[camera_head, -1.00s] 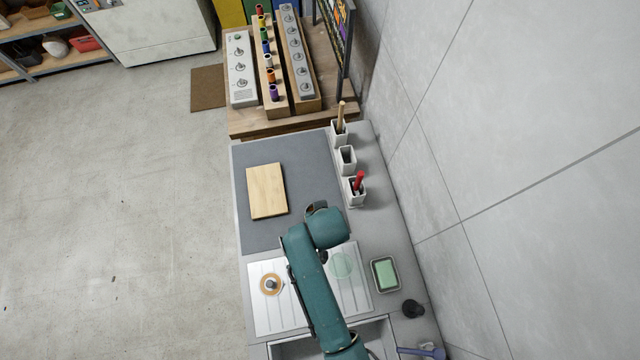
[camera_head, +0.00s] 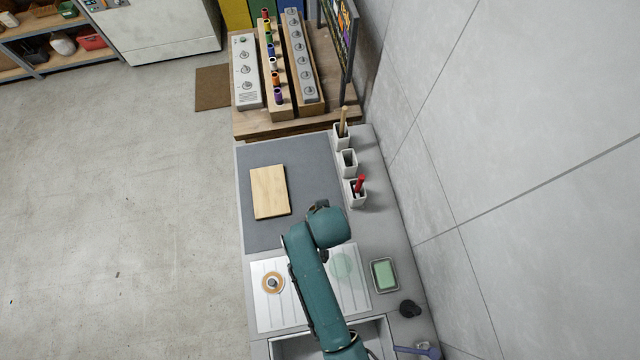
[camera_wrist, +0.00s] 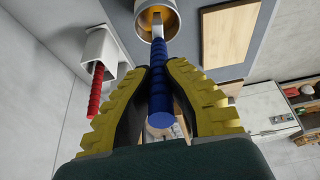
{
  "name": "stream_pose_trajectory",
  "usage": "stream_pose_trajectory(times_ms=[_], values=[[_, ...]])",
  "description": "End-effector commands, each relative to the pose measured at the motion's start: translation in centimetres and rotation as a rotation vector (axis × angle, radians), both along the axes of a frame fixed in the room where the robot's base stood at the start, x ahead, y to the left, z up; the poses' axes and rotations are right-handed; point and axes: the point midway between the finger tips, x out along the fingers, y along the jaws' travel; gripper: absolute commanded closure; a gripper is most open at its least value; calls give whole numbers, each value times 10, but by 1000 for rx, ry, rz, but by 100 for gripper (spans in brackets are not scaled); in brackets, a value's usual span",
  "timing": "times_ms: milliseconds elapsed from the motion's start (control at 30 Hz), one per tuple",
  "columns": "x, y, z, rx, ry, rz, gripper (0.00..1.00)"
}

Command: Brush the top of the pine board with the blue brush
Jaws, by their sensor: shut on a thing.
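The pine board (camera_head: 270,192) lies flat on the grey mat; it also shows at the upper right of the wrist view (camera_wrist: 230,38). My gripper (camera_wrist: 160,90) is shut on the blue handle of the brush (camera_wrist: 160,88), one yellow finger on each side. The brush's pale neck points into the mouth of a round metallic cup (camera_wrist: 143,22) with an amber inside. The bristles are hidden, so I cannot tell whether they touch the cup. My gripper is beside the board, apart from it. In the head view my arm hides the gripper and brush.
White square holders stand along the wall: one with a wooden handle (camera_head: 343,120), one empty (camera_head: 347,163), one with a red handle (camera_head: 359,185). The mat (camera_head: 262,236) around the board is clear.

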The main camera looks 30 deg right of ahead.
Motion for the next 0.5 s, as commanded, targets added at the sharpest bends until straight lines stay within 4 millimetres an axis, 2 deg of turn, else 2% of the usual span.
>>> stream_pose_trajectory(times_ms=[500], values=[[1, 0, 46, -1, -3, 0, 100]])
